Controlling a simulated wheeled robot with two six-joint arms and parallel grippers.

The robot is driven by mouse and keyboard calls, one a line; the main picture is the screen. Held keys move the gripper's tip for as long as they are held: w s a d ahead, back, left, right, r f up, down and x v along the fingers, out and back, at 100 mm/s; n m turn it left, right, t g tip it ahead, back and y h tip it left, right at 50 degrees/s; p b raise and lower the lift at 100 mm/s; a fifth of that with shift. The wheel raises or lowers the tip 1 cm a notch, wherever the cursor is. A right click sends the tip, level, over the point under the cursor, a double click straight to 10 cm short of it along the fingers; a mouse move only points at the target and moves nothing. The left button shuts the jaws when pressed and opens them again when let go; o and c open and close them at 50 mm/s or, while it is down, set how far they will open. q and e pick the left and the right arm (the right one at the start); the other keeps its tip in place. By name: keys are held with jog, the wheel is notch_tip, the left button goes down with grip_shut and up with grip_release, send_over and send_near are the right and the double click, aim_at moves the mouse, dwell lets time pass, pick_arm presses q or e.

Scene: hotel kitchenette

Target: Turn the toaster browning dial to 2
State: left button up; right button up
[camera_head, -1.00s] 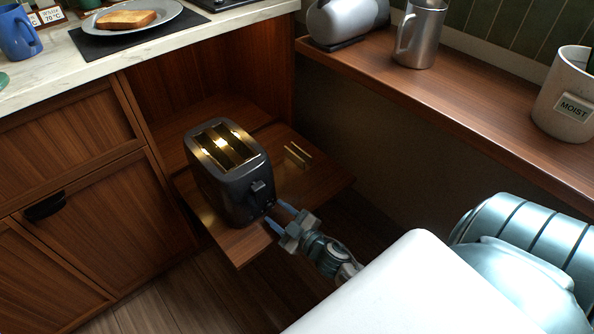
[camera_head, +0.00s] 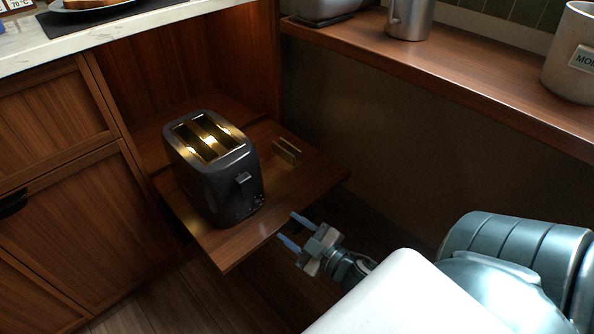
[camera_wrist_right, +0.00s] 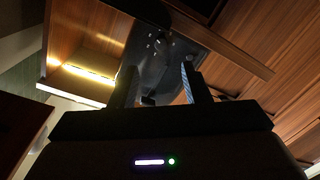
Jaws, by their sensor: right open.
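A dark toaster (camera_head: 205,175) stands upright on a pulled-out wooden shelf (camera_head: 240,243), its slots glowing and its lever on the side facing right-front. The small controls low on that side are too small to read for the dial setting. My right gripper (camera_head: 292,230) is open and empty, just off the shelf's front edge and apart from the toaster. In the right wrist view, the toaster (camera_wrist_right: 165,62) appears beyond the two spread fingers (camera_wrist_right: 158,85) with nothing between them. My left gripper is not in view.
A small brass-coloured piece (camera_head: 287,152) is on the shelf behind the toaster's right side. Wooden cabinets (camera_head: 75,220) stand at left. A wooden ledge (camera_head: 450,75) at upper right bears a metal jug (camera_head: 408,18) and a labelled pot (camera_head: 575,60).

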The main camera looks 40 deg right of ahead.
jog(key=shift+s+f+b, duration=0.15)
jog(key=shift+s+b, duration=0.2)
jog(key=shift+b, duration=0.2)
jog(key=shift+s, duration=0.2)
jog(key=shift+r, duration=0.25)
